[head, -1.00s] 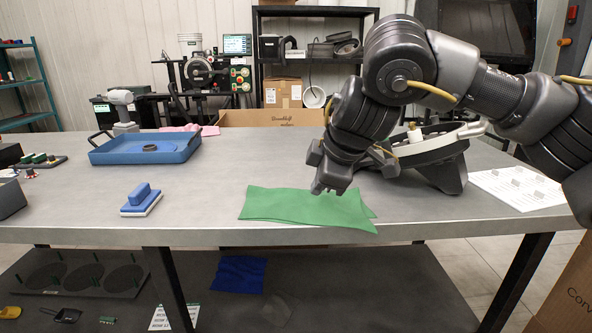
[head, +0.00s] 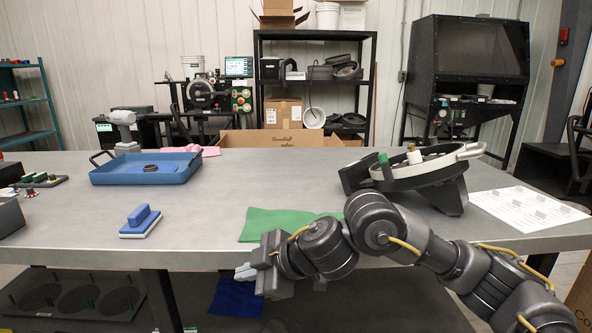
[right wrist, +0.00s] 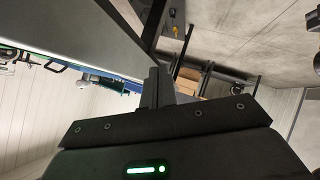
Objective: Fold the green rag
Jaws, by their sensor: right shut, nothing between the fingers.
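The green rag (head: 272,222) lies on the grey table near its front edge. It lies flat, and its front and right parts are hidden behind my right arm. My right gripper (head: 243,271) is in front of the table's front edge, left of the arm and below the rag in the picture, apart from the rag. It is shut and empty, and its fingers (right wrist: 155,88) show together in the right wrist view. My left gripper is not in view.
A blue tray (head: 118,178) stands at the left, with a blue block tool (head: 140,222) in front of it. A round dark device (head: 430,172) and a white sheet (head: 528,208) are at the right. A lower shelf holds a dark blue cloth (head: 236,298).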

